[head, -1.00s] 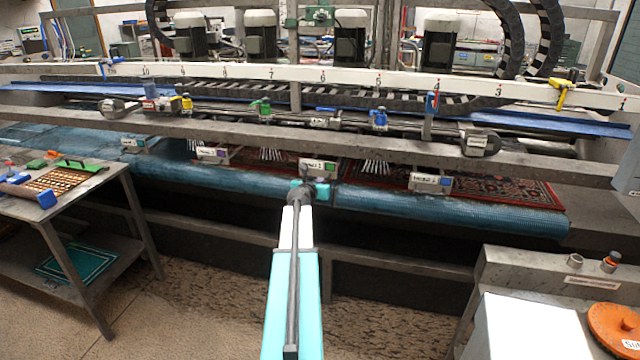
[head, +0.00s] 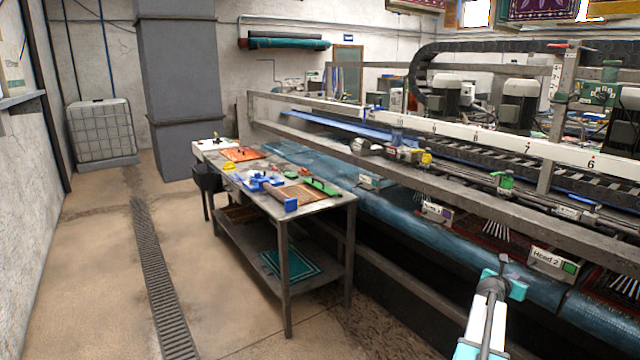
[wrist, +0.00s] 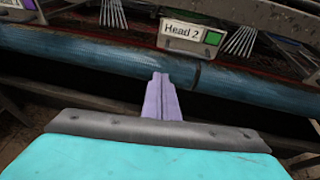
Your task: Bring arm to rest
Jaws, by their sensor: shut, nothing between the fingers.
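My arm reaches out from the lower right of the head view toward the long rug scrubber. My gripper (head: 503,262) is at its far end, in front of the machine's blue roller (head: 455,235). In the wrist view my gripper's two pale purple fingers (wrist: 161,97) lie together, shut with nothing between them. They appear in front of the blue roller (wrist: 85,55), below a box labelled "Head 2" (wrist: 190,36). Whether the fingertips touch the roller I cannot tell. The same Head 2 box (head: 553,262) shows at the lower right of the head view.
A metal work table (head: 325,202) with tools and brushes stands left of the machine. A grey rail (head: 420,170) runs along the machine's front. A floor drain (head: 160,285), a caged white tank (head: 103,132) and a grey pillar (head: 180,80) are at the left. The floor between is open.

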